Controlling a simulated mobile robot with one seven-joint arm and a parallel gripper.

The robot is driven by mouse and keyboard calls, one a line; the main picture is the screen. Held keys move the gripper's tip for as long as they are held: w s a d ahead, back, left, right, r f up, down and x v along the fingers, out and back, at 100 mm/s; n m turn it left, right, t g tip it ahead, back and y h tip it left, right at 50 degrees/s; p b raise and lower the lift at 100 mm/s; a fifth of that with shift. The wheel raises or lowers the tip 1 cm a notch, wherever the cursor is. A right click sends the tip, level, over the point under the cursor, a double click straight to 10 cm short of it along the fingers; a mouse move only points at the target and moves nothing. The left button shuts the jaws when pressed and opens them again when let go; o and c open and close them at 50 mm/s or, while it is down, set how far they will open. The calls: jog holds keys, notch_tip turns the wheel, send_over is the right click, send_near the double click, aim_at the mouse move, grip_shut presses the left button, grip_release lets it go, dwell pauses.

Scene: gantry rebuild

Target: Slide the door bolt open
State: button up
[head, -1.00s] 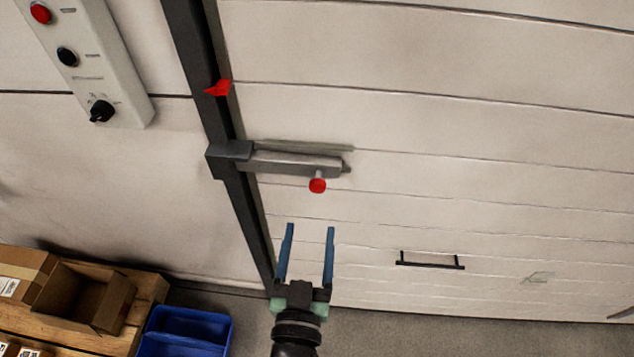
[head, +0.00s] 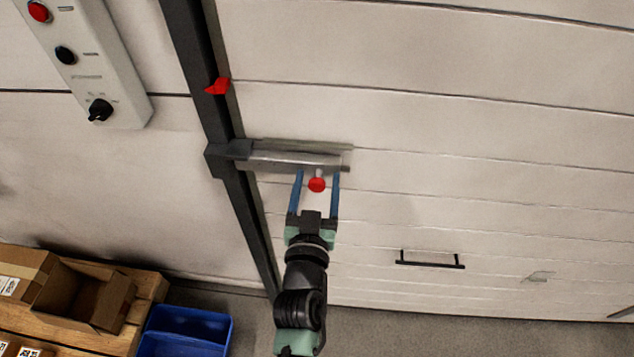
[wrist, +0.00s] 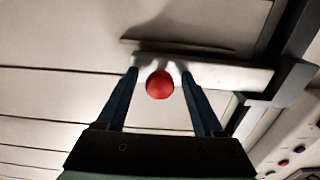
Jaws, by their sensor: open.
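The door bolt (head: 275,160) is a grey metal bar lying across the pale panelled door, its left end in a dark bracket (head: 228,152) on the dark door post. Its red knob (head: 317,185) hangs just below the bar. My gripper (head: 319,173) is open, with one blue finger on each side of the knob. In the wrist view the red knob (wrist: 160,85) sits between the fingertips of my gripper (wrist: 160,72), and the bolt bar (wrist: 235,77) runs behind them to the bracket at right. Gaps show beside the knob.
A dark handle (head: 430,261) is on the door at lower right. A red tab (head: 218,87) sits on the post above the bracket. A control panel (head: 85,60) is on the wall at upper left. Cardboard boxes (head: 85,295) and a blue bin (head: 185,332) stand at lower left.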

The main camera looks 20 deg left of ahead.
grip_shut()
dwell(1.4)
